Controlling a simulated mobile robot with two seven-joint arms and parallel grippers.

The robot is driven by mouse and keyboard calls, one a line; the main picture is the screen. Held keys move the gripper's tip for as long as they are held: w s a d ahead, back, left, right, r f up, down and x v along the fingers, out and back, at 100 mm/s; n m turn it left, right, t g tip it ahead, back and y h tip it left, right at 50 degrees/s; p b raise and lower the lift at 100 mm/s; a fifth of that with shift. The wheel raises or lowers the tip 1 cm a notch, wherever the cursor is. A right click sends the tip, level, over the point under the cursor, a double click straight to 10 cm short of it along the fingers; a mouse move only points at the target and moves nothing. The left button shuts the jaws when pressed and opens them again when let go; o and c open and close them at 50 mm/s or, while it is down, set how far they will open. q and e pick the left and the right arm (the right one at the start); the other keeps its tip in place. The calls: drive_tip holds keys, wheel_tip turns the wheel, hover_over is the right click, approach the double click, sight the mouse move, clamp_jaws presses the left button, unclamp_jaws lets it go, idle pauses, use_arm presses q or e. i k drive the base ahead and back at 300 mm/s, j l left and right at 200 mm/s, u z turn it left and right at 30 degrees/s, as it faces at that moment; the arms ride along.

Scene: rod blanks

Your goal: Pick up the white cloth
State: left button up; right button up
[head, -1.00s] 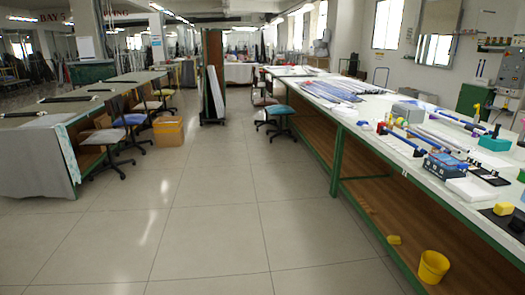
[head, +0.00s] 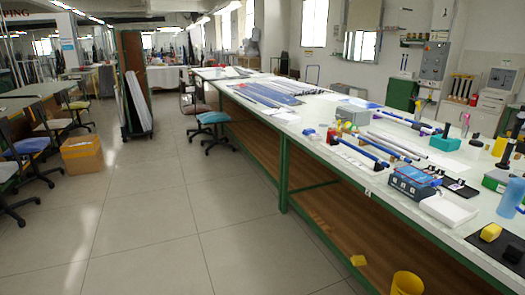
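A flat white block-like thing (head: 448,210) lies near the front edge of the long workbench on the right, next to a blue and grey case (head: 414,182). It may be the folded white cloth, but at this size I cannot tell for sure. Nothing appears to lie on top of it. Neither of my grippers is in view.
The long workbench (head: 318,155) has a green frame and a lower wooden shelf. It bears rods, a teal block (head: 444,143) and a black mat (head: 498,243). A yellow bucket (head: 407,284) is at lower right.

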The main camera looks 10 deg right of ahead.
sight(313, 137)
drive_tip(key=i+l+z, duration=0.25)
drive_tip(key=i, duration=0.3)
drive_tip(key=i+l+z, duration=0.1)
drive_tip(key=i+z, duration=0.15)
drive_tip(key=i, duration=0.25)
drive_tip(key=i+l, duration=0.3)
drive_tip(key=i+u, duration=0.05)
drive_tip(key=i, duration=0.05)
